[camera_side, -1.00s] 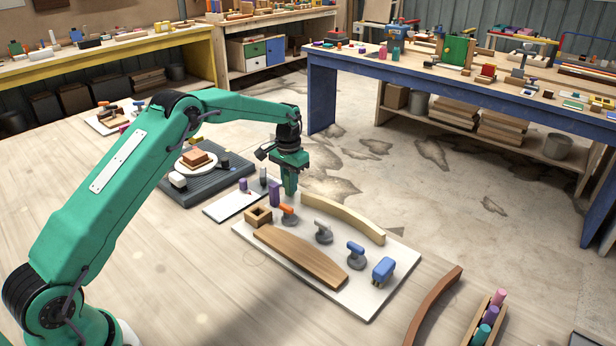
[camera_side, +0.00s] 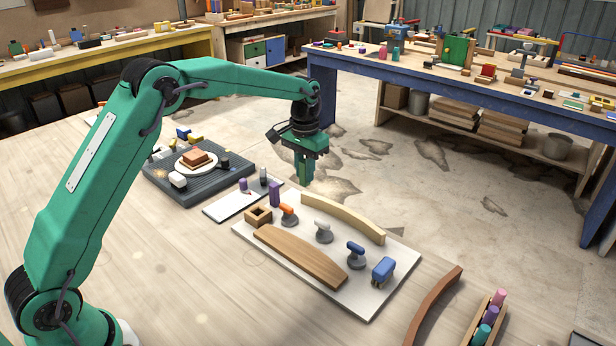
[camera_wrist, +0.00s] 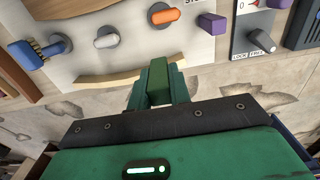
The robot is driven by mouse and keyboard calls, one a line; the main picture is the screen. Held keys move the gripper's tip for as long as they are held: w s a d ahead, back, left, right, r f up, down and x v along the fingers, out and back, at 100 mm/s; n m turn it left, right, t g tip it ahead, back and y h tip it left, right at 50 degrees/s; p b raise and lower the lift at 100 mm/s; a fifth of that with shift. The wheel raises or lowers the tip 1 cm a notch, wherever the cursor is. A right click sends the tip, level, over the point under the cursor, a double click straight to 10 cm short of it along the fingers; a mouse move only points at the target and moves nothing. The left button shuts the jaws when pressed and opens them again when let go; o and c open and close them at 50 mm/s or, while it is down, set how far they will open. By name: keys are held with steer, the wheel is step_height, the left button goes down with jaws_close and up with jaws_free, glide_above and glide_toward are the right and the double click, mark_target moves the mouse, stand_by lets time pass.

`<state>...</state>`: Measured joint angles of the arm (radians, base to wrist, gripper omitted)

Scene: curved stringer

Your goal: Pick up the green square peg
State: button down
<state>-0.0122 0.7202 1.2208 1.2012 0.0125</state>
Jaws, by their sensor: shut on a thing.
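The green square peg (camera_wrist: 158,84) is between the two green fingers of my gripper (camera_wrist: 160,76) in the wrist view. My gripper is shut on it. In the side view my gripper (camera_side: 305,178) points down, raised beyond the back edge of the white board. There the peg is hard to tell from the green fingers. A wooden block with a square hole (camera_side: 258,216) stands at the board's left corner, to the left of and nearer than my gripper.
The white board (camera_side: 362,304) carries a brown curved piece (camera_side: 300,256), a pale curved piece (camera_side: 343,217), an orange-handled part (camera_side: 288,211), a grey one (camera_side: 323,232) and blue ones (camera_side: 383,269). A purple peg (camera_side: 274,193) stands left of my gripper. Bare floor lies beyond the table.

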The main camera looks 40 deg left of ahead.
steer(key=shift+s+d+r, duration=0.2)
steer(key=shift+d+r, duration=0.1)
steer(key=shift+d, duration=0.15)
steer(key=shift+s+d+r, duration=0.15)
steer(key=shift+d+r, duration=0.15)
steer(key=shift+d, duration=0.15)
